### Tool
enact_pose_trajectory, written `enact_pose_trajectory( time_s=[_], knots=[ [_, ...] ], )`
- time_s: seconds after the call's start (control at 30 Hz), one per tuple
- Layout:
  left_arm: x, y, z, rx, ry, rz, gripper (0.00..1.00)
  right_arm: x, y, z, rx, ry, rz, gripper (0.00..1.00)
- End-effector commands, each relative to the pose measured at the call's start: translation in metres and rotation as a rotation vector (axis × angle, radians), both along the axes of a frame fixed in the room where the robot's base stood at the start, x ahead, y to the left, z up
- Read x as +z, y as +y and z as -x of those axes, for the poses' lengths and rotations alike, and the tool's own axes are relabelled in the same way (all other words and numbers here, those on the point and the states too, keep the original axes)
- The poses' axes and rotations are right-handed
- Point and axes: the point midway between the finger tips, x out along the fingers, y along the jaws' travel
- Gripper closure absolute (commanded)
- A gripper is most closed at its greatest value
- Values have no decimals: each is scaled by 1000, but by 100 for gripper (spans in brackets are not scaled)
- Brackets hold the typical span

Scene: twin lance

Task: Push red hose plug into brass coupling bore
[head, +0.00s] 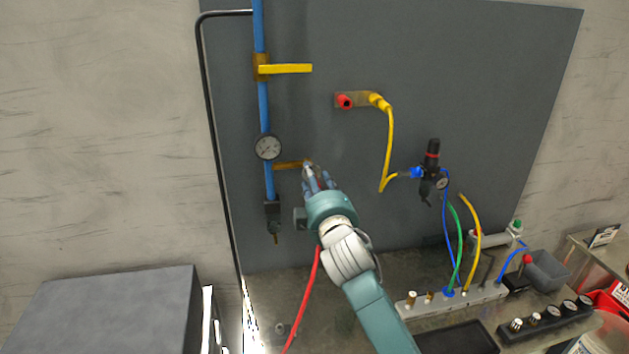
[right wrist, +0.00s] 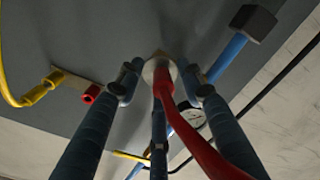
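The brass coupling (head: 290,165) sticks out to the right from the blue pipe; its round pale end face (right wrist: 151,70) shows in the right wrist view. The red hose plug (right wrist: 162,80) meets that face, and its tip is hidden there; how deep it sits in the bore I cannot tell. My right gripper (head: 314,172) is at the coupling. In the right wrist view its fingers (right wrist: 160,76) stand spread around the plug, with gaps on the left and right. The red hose (head: 307,290) hangs down behind my right arm. My left gripper is not in view.
The blue pipe (head: 264,108) carries a gauge (head: 267,147) and a yellow lever (head: 286,69). A plate with a red fitting (head: 344,101) and a yellow hose (head: 389,140) is at upper right. A regulator (head: 431,165) and manifold (head: 452,301) stand right of my arm.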

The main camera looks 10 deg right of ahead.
Motion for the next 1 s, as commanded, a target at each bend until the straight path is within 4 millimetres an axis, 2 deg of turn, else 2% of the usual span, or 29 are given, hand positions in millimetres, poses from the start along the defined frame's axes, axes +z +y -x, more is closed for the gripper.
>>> enact_pose_trajectory(
  time_s=[0.17,0.27,0.7,0.83,1.0],
  knots=[
    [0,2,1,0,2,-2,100,-1,0,2,0,1,0,62],
    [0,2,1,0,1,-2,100,-2,0,11,0,1,1,62],
    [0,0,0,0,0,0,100,-2,-3,97,1,1,-1,62],
    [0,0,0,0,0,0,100,-2,-4,113,0,1,0,62],
    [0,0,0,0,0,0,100,-2,-4,120,0,0,0,62]
  ],
)
